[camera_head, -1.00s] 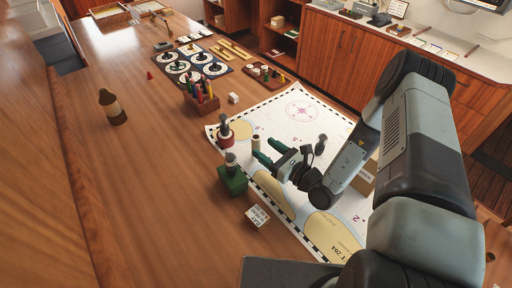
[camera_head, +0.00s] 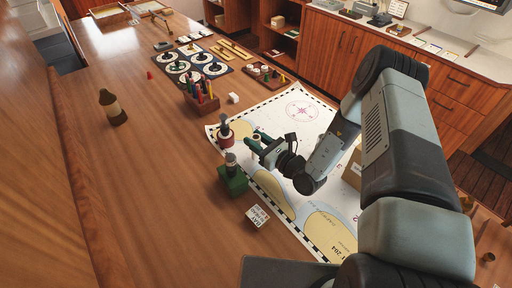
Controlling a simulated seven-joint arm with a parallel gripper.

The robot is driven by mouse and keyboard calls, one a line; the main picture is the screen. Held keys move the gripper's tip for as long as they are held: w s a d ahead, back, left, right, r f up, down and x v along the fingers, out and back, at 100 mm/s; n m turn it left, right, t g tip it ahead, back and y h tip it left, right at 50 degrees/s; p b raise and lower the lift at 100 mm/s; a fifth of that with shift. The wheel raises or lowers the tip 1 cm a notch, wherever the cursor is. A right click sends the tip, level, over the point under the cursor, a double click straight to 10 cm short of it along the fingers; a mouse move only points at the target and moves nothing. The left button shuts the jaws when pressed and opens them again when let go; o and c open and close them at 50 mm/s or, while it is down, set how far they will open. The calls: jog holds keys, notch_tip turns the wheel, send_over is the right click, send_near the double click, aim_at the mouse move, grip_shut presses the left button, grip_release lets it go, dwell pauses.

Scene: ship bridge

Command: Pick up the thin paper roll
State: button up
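The thin paper roll (camera_head: 256,135) is a small pale upright cylinder on the nautical chart (camera_head: 302,112), near its left edge. It is now mostly hidden by my gripper (camera_head: 254,143). The green fingertips are right at the roll, low over the chart. I cannot tell whether the fingers touch it or have closed on it.
A red-based stamp (camera_head: 225,133) stands just left of the fingers, and a green-based stamp (camera_head: 232,180) stands nearer. A pen holder (camera_head: 203,103) and a white cube (camera_head: 233,98) are behind. A small printed block (camera_head: 257,215) lies in front. The table's left side is mostly clear, apart from a brown bottle (camera_head: 112,108).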

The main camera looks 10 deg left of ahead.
jog(key=shift+c, duration=1.3)
jog(key=shift+r, duration=0.1)
